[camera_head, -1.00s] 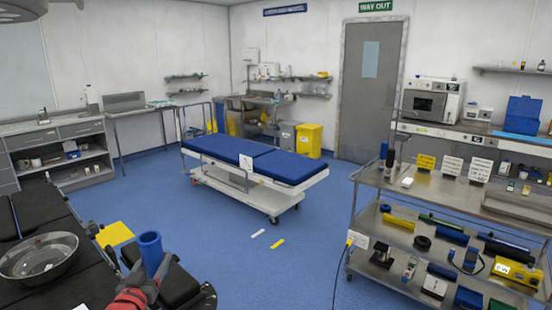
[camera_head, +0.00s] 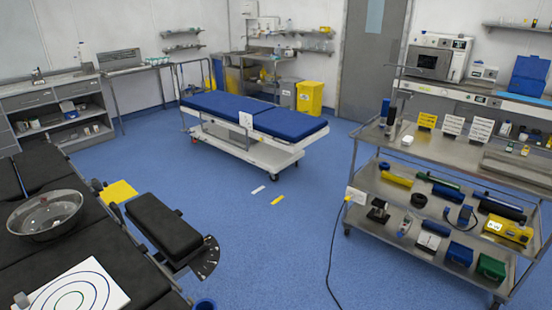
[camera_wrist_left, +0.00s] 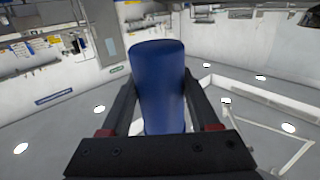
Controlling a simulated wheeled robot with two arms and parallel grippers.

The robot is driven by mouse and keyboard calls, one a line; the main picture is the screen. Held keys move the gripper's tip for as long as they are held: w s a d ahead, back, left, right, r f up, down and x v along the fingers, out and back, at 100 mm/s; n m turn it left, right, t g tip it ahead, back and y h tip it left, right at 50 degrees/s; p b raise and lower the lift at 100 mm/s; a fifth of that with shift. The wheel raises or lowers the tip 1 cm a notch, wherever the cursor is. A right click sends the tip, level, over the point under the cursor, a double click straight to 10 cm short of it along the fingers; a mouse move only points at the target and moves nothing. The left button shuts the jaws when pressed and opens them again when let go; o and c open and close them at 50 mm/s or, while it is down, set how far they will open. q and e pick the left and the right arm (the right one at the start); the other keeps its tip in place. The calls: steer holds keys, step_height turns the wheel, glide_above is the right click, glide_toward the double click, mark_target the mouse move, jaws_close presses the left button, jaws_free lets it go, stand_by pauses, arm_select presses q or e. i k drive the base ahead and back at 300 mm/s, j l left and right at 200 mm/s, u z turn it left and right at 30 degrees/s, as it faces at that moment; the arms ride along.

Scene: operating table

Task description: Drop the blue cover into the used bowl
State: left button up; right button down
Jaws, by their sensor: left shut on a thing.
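A clear, shiny bowl (camera_head: 45,213) sits on the black padded table at the left of the head view. I cannot read a label on it. The blue cover (camera_wrist_left: 158,85) is a blue cylinder in the left wrist view, between the two fingers of my left gripper (camera_wrist_left: 157,105), which is shut on it. Only the rim of the blue cover (camera_head: 204,304) shows at the bottom edge of the head view, right of and nearer than the bowl. My left arm is out of the head view. My right gripper is not in view.
A loaded steel cart (camera_head: 375,160) stands right.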

mark_target(51, 219)
steer(key=i+z, duration=0.25)
steer(key=i, duration=2.35)
steer(key=i+u, duration=0.4)
steer(key=i+l+u, duration=0.25)
steer(key=u, duration=0.2)
steer(key=i+l+u, duration=0.4)
steer(key=i, duration=0.05)
